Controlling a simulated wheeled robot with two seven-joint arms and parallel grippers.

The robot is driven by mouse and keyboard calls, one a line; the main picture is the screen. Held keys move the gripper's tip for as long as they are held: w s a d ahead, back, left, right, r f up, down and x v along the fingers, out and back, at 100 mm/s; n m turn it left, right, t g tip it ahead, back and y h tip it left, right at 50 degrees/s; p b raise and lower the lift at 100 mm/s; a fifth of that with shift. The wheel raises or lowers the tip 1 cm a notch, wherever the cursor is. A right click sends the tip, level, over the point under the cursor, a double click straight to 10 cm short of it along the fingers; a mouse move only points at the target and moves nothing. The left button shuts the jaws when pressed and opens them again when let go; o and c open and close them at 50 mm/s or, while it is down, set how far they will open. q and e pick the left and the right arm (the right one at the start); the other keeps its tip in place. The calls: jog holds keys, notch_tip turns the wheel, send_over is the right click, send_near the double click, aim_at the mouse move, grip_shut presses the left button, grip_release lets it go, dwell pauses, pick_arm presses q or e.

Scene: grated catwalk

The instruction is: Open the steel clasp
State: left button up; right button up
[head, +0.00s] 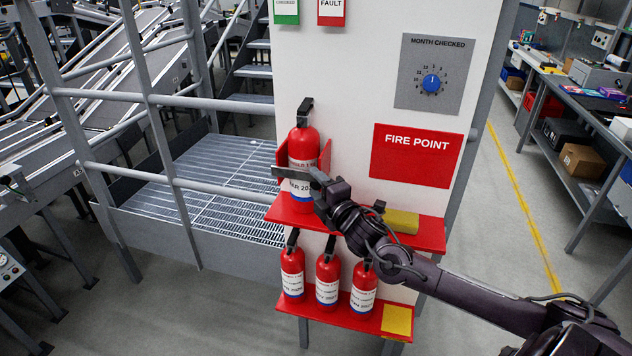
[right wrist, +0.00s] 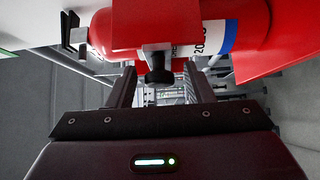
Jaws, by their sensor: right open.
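A red fire extinguisher (head: 303,145) with a white and blue label stands upright on the upper red shelf, in a red holder (head: 326,157). In the right wrist view the extinguisher (right wrist: 250,28) appears on its side. There the steel clasp (right wrist: 156,50), a small grey plate with a black knob (right wrist: 159,75), shows on the holder's red band. My right gripper (head: 297,186) is in front of the extinguisher and hides the clasp in the head view. In the right wrist view its open fingers (right wrist: 160,82) lie on either side of the knob, with gaps visible. My left gripper is out of view.
Several smaller extinguishers (head: 327,279) stand on the lower red shelf (head: 347,318). A white panel with a red FIRE POINT sign (head: 416,154) stands behind. Grey railings (head: 150,98) are at left.

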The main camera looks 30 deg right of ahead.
jog(key=shift+w, duration=0.4)
